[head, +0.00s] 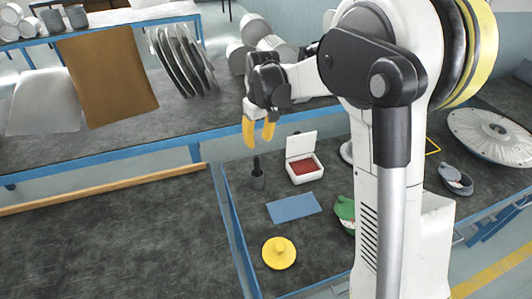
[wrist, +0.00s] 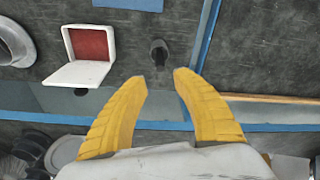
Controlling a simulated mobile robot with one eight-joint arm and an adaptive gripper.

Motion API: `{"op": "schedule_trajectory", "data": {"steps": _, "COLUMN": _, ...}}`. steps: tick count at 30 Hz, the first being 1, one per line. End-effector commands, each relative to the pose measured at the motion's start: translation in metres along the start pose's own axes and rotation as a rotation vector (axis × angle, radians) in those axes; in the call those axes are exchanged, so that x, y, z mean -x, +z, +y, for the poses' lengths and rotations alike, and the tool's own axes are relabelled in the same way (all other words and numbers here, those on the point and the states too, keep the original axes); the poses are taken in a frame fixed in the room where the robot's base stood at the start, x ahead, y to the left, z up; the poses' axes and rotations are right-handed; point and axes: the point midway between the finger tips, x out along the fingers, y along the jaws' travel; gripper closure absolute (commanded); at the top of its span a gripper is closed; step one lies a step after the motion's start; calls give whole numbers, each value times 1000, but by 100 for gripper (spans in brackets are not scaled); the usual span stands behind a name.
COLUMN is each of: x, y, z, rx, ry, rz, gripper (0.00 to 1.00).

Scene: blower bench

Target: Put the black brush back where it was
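The black brush (head: 257,175) stands upright, handle up, on the dark bench near its blue left edge. It also shows in the wrist view (wrist: 159,53), seen from above, just beyond my fingertips. My gripper (head: 258,132) has yellow fingers and hangs above and slightly behind the brush in the head view. In the wrist view the fingertips (wrist: 162,77) are apart with nothing between them. The gripper does not appear to touch the brush.
An open white box with a red inside (head: 303,169) stands close right of the brush. A blue mat (head: 294,207), a yellow knobbed lid (head: 279,253) and a green object (head: 344,210) lie nearer. Another bench (head: 120,145) with plates and panels stands behind.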

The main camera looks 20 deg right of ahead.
Motion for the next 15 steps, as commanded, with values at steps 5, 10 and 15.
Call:
{"op": "schedule_trajectory", "data": {"steps": 5, "x": 40, "y": 26, "z": -10, "rx": -33, "ry": 21, "rz": 57, "gripper": 66}}
{"op": "schedule_trajectory", "data": {"steps": 10, "x": 86, "y": 71, "z": -26, "rx": -86, "ry": 51, "rz": 152, "gripper": 66}}
{"op": "schedule_trajectory", "data": {"steps": 15, "x": 116, "y": 121, "z": -43, "rx": -139, "ry": 74, "rz": 251, "gripper": 66}}
